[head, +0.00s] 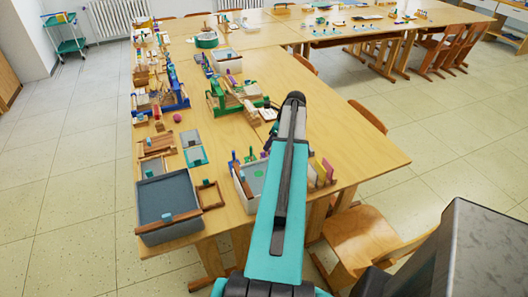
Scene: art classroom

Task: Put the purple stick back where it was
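I cannot pick out the purple stick for sure; the small things on the table are too small to tell. My teal and grey arm reaches up over the near table (345,150) and covers part of it. My gripper does not show. A row of small upright coloured pieces (327,172), yellow and pink among them, stands just right of my arm at the table's near right part. A light bin (241,186) with a green round mark inside stands just left of my arm, partly hidden by it.
A grey open bin (150,232) stands at the table's near left corner, beside a small wooden frame (210,195). Blue (176,105) and green (216,102) racks stand farther back among many small items. The table's right side is mostly bare. A wooden chair (362,238) stands at the near right.

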